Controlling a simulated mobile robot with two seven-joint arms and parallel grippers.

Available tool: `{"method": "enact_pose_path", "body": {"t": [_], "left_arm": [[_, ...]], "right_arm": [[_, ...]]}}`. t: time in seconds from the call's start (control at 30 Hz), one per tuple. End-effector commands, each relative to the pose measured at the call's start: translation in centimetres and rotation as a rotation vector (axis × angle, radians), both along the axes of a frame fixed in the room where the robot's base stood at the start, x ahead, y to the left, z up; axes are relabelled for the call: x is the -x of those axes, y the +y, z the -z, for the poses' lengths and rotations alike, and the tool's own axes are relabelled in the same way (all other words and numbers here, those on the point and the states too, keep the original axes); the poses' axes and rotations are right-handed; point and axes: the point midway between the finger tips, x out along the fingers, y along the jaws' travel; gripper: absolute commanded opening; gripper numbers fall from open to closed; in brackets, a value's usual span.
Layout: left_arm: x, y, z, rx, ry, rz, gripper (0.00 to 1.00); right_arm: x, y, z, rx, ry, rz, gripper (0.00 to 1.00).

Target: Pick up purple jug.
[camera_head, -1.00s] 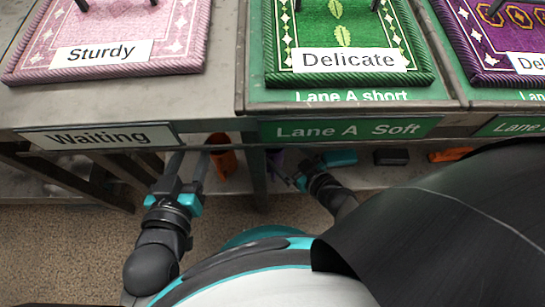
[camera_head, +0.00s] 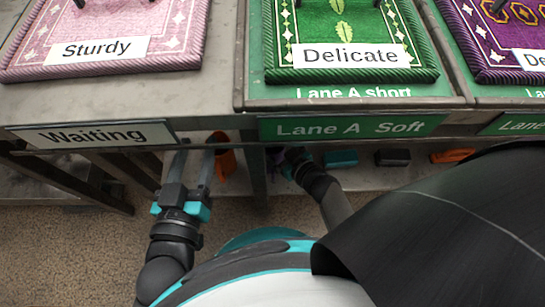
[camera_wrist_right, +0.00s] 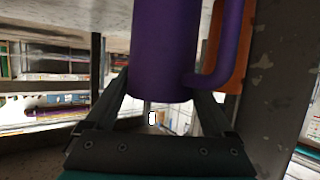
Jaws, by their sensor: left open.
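The purple jug (camera_wrist_right: 165,50) fills the upper middle of the right wrist view, with its handle (camera_wrist_right: 228,45) on the right side. In the head view only a small purple part shows below the counter edge. My right gripper (camera_wrist_right: 162,100) has its fingers spread to either side of the jug's lower body; whether they touch it I cannot tell. In the head view my right gripper (camera_head: 283,158) is under the counter edge, partly hidden. My left gripper (camera_head: 196,150) is open and empty under the Waiting sign, beside an orange object (camera_head: 225,160).
A counter above carries pink (camera_head: 140,30), green (camera_head: 340,30) and purple (camera_head: 490,40) rugs. Its edge overhangs the lower shelf. On that shelf are a teal object (camera_head: 341,158), a dark block (camera_head: 392,157) and another orange object (camera_head: 452,155). A post (camera_head: 253,165) stands between my grippers.

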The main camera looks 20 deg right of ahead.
Motion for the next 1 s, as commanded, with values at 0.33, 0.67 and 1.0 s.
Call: {"method": "enact_pose_path", "body": {"t": [0.33, 0.67, 1.0], "left_arm": [[0.01, 0.00, 0.02, 0.000, 0.001, 0.000, 0.50], [0.01, 0.01, 0.02, -0.001, 0.001, -0.001, 0.50], [0.02, 0.02, 0.05, -0.003, 0.005, 0.000, 0.50]], "right_arm": [[0.04, -0.02, 0.03, 0.000, 0.001, 0.000, 0.37], [0.04, -0.02, 0.03, 0.000, 0.001, 0.000, 0.00], [0.03, -0.01, -0.10, 0.000, 0.000, 0.000, 0.00]]}}
